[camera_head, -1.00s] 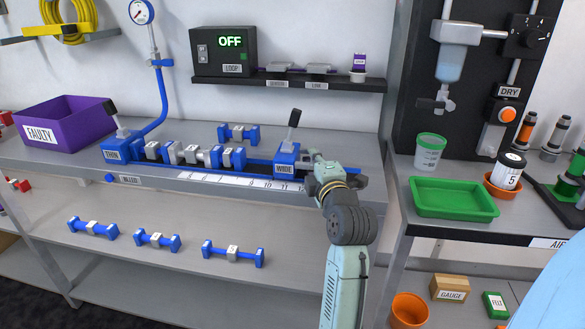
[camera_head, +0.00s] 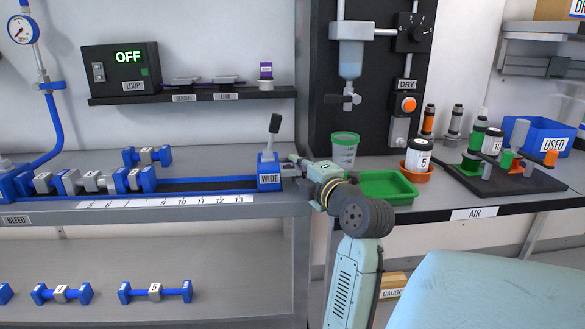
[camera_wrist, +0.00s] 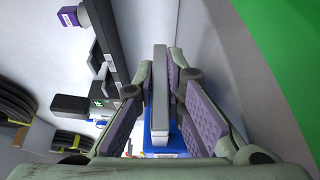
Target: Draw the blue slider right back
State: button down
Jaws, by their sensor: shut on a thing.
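The blue slider (camera_head: 269,172), labelled WIDE and topped by a dark lever, stands at the right end of the blue rail (camera_head: 210,186) in the head view. A long bare stretch of rail lies between it and the blue and grey pieces (camera_head: 98,181). My gripper (camera_head: 292,168) is at the slider's right side, shut on it. In the wrist view, the purple-padded fingers stand on both sides of a grey upright bar (camera_wrist: 159,95), with the slider's blue body (camera_wrist: 170,140) below it. The exact contact is partly hidden by the fingers.
A numbered scale (camera_head: 170,201) runs along the bench's front edge. Right of my gripper are a green tray (camera_head: 385,186), a green-rimmed cup (camera_head: 344,148) and a white jar (camera_head: 418,155) in an orange dish. A shelf (camera_head: 190,96) hangs above the rail.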

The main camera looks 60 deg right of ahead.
jog(key=shift+s+d, duration=0.2)
jog(key=c, duration=1.9)
grip_release()
jog(key=shift+s, duration=0.1)
jog(key=shift+c, duration=0.2)
jog(key=v, duration=1.2)
